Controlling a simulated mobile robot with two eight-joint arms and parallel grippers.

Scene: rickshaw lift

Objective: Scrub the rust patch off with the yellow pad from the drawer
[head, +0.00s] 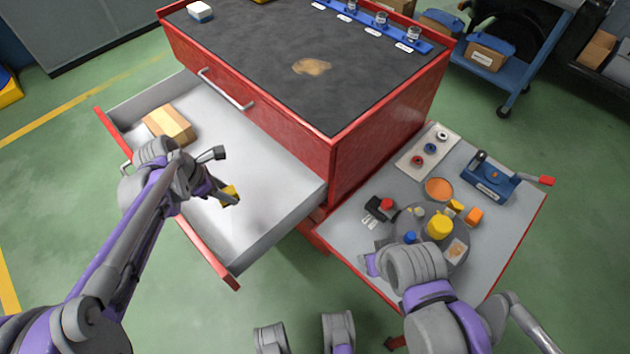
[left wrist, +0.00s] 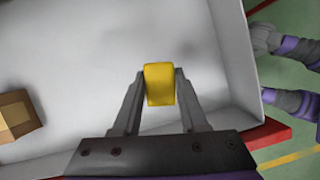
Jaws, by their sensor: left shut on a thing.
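The yellow pad (head: 231,194) is between the fingertips of my left gripper (head: 223,195), over the white floor of the open drawer (head: 255,215). In the left wrist view the pad (left wrist: 159,84) sits squarely between both fingers, which close on its sides. I cannot tell how far it is above the drawer floor. The rust patch (head: 312,67) is a tan-brown stain on the dark top of the red cabinet. My right arm hangs over the side table at the lower right; its fingers are mostly hidden, so their opening cannot be seen.
The white-and-blue block (head: 200,11) and a blue rack (head: 375,22) stand on the cabinet (head: 250,100). The side table (head: 340,220) holds a round grey tray with small items and a blue device (head: 490,178).

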